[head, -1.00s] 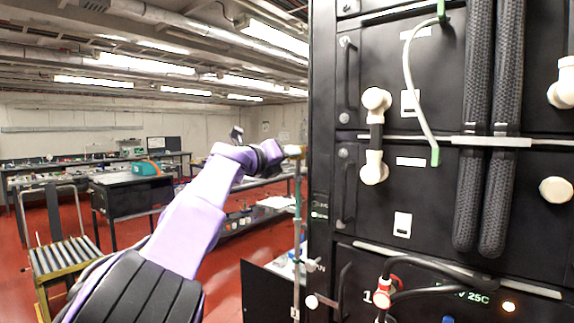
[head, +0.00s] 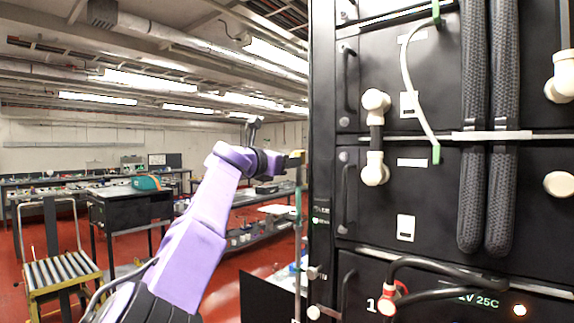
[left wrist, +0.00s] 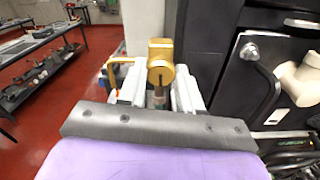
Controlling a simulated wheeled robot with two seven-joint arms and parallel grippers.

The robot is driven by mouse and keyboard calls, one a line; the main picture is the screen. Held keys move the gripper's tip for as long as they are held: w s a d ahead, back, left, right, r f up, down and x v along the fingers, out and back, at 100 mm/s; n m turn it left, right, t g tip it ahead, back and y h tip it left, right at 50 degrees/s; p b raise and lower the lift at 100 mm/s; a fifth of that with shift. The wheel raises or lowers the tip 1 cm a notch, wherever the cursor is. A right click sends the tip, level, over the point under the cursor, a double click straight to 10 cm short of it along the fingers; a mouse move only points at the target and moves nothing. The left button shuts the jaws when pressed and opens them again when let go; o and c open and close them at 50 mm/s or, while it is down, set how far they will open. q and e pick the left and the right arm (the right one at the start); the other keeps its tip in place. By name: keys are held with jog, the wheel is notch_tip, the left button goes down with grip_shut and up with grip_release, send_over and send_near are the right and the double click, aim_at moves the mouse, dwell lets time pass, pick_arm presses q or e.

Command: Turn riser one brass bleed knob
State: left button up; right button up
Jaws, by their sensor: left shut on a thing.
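The brass bleed knob (left wrist: 160,62) shows in the left wrist view as a gold block and rounded cap, between the two pale fingers of my left gripper (left wrist: 158,92). The fingers are shut on it. In the head view my left gripper (head: 286,162) reaches from the left to the top of a thin upright riser pipe (head: 298,225), just left of the black rack. There the knob is small and mostly hidden by the gripper. Any mark telling which riser it is cannot be read. My right gripper is in neither view.
The black battery rack (head: 410,205) fills the right side, close to my left gripper, with handles, white elbow fittings and hoses on its front. A roller cart (head: 60,272) and benches (head: 130,205) stand at the left. Red floor lies open between them.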

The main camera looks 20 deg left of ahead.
pick_arm(q)
jog(key=shift+m, duration=0.3)
dwell(0.4)
jog(key=o, duration=1)
jog(key=shift+o, duration=0.2)
jog(key=b+v, duration=0.7)
jog(key=v, duration=0.3)
jog(key=shift+s+b, duration=0.25)
jog(key=shift+b, duration=0.15)
jog(key=shift+a, duration=0.1)
